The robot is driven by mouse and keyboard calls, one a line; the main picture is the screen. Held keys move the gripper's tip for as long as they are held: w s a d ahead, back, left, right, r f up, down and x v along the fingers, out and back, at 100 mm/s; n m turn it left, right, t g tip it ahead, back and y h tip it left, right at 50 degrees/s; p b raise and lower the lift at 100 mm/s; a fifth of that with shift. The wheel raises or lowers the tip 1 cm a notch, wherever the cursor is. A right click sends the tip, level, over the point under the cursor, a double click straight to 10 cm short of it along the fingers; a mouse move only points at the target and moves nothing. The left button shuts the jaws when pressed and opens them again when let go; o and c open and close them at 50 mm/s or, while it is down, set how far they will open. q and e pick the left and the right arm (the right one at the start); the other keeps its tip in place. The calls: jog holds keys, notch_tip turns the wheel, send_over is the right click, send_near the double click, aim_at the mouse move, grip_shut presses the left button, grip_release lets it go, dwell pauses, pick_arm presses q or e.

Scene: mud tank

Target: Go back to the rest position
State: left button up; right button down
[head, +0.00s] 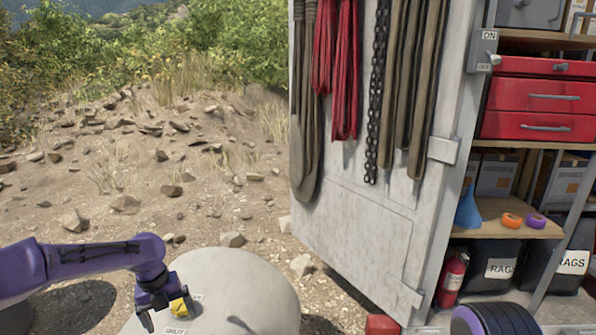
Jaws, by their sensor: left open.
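My left arm comes in from the left, and my left gripper (167,310) points down over the pale rounded top of a tank (245,285). Its two dark fingers are apart. My right gripper is not in view.
An open white door (352,225) hung with straps and a chain stands right of the tank. Shelves at right hold red drawers (540,97), a blue funnel (468,210) and tape rolls. A red extinguisher (452,278) stands below. Rocky ground lies behind.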

pick_arm(q)
jog(key=s+d+f+n+h+b, duration=0.1)
jog(key=s+d+f+n+b, duration=0.1)
jog(key=s+d+f+n, duration=0.45)
jog(key=s+d+f+n+t+b, duration=0.1)
jog(key=s+f+n, duration=0.25)
jog(key=f, duration=0.65)
jog(key=s+d+f+n+h+b, duration=0.1)
jog(key=s+d+f+n+b, duration=0.1)
jog(key=s+d+f+n, duration=0.35)
jog(key=s+a+f+n+t+y+b, duration=0.1)
jog(key=s+a+f+n+y+b, duration=0.3)
jog(key=s+f+n, duration=0.85)
jog(key=s+a+r+n+t+y, duration=0.1)
jog(key=s+a+r+n+y, duration=0.1)
jog(key=s+a+n, duration=0.5)
jog(key=s+r+n, duration=0.1)
jog(key=s+n, duration=0.1)
jog(key=s, duration=0.1)
jog(key=shift+a+r+y, duration=0.25)
jog(key=shift+a+y, duration=0.05)
